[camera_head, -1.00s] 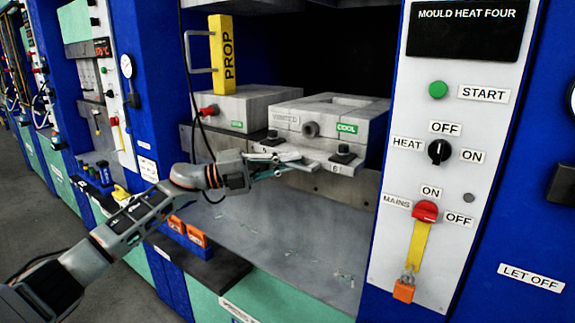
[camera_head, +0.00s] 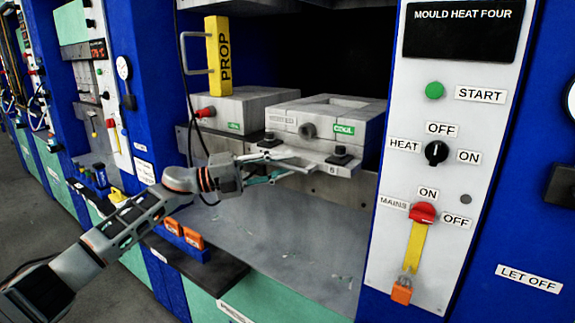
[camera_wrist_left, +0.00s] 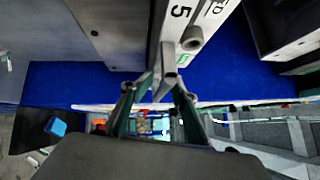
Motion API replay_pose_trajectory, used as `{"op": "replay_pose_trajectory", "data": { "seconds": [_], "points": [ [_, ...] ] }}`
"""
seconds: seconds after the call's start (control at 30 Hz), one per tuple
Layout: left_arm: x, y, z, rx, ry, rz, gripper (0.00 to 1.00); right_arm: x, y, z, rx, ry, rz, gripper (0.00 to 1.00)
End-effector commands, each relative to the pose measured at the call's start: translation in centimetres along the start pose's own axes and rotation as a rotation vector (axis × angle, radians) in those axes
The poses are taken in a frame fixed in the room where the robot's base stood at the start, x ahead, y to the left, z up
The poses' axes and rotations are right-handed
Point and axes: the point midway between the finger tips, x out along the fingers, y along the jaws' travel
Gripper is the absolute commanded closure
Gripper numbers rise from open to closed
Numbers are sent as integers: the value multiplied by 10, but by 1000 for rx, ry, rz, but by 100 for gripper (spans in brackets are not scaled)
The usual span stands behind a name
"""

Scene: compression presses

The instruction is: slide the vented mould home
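The grey block mould (camera_head: 312,118) with a green COOL label and a round port sits at the mouth of the press on a flat plate (camera_head: 313,165). A label ending in "ED" shows on it in the wrist view. My left gripper (camera_head: 292,164) is at the plate's front left edge, fingers part-closed. In the left wrist view its fingertips (camera_wrist_left: 160,80) lie on either side of a metal end below the 5; whether they clamp it is unclear. My right gripper is out of view.
A second block (camera_head: 245,108) with a red knob stands left of the mould, with the yellow PROP (camera_head: 218,55) above it. A cable hangs near my left wrist. The control panel (camera_head: 440,160) is close on the right.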

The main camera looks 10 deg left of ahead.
Motion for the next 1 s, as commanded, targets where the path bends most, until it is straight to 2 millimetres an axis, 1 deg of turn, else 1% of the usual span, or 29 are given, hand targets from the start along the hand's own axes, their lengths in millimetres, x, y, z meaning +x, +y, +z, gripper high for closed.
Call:
{"op": "replay_pose_trajectory", "data": {
  "seconds": [0.03, 0.3, 0.4, 0.5, 0.7, 1.0],
  "points": [
    [-10, 1, 0, 0, -2, 3, 74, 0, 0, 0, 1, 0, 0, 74],
    [-64, 1, -1, -2, 0, 4, 74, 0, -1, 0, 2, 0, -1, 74],
    [-82, 1, -2, -2, 2, 4, 74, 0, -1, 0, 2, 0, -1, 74],
    [-94, 1, -2, -3, 3, 2, 74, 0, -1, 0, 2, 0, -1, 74],
    [-106, 1, -2, -1, 5, 1, 74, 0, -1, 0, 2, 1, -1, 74],
    [-106, 0, -2, -2, 5, 1, 74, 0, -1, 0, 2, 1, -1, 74]
  ]
}}
